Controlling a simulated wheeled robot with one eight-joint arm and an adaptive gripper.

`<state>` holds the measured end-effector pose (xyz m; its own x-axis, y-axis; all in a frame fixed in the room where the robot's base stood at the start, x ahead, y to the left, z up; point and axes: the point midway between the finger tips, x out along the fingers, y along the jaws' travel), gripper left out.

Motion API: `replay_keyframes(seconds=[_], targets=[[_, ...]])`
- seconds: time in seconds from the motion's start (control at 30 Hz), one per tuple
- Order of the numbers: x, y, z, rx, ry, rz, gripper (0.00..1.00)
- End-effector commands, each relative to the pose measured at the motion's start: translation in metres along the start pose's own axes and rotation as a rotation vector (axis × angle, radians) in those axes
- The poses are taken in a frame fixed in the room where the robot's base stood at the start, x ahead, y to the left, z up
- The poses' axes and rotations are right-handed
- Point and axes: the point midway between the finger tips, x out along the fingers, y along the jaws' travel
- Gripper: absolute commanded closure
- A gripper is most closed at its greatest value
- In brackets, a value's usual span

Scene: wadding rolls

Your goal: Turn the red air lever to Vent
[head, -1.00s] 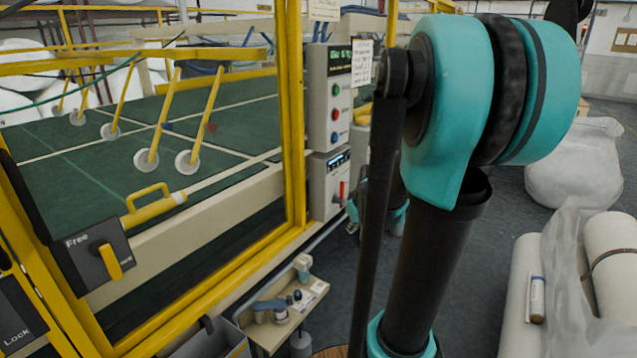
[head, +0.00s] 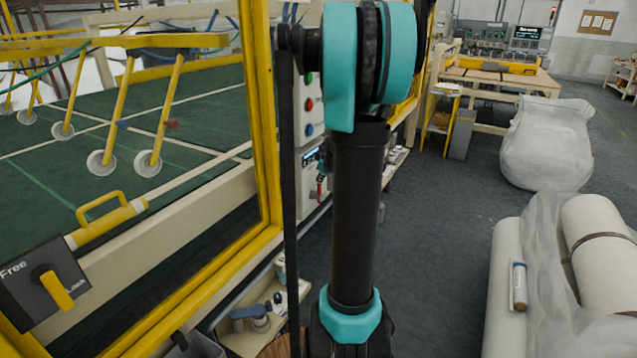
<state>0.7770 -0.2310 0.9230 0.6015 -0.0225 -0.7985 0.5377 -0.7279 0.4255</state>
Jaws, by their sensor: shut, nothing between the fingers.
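The red air lever (head: 319,188) is a small red handle on the front of the lower white control box (head: 308,203), left of my arm. A small lit display sits above it on the box. The lever looks roughly upright, but its exact setting and any Vent label are too small to read. My gripper (head: 323,174) shows only as a small dark and teal shape close to the lever, partly hidden behind my arm. It is shut and holds nothing that I can see. I cannot tell whether it touches the lever.
A yellow frame (head: 262,130) stands left of the box. A Free/Lock switch (head: 50,285) is at lower left. A small shelf (head: 245,340) with bottles sits below the box. White rolls (head: 600,240) lie at right. The grey floor between is clear.

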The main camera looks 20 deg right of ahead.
Motion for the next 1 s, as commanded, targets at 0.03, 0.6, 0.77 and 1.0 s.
replay_keyframes(seconds=[0.03, 0.6, 0.77, 1.0], targets=[[0.003, 0.0, 0.0, 0.0, 0.0, 0.0, 1.0], [0.083, 0.0, 0.0, -0.001, 0.0, 0.0, 1.0], [0.103, 0.007, 0.0, 0.001, 0.0, 0.001, 1.0], [0.114, 0.031, 0.0, 0.001, 0.0, 0.0, 1.0]])
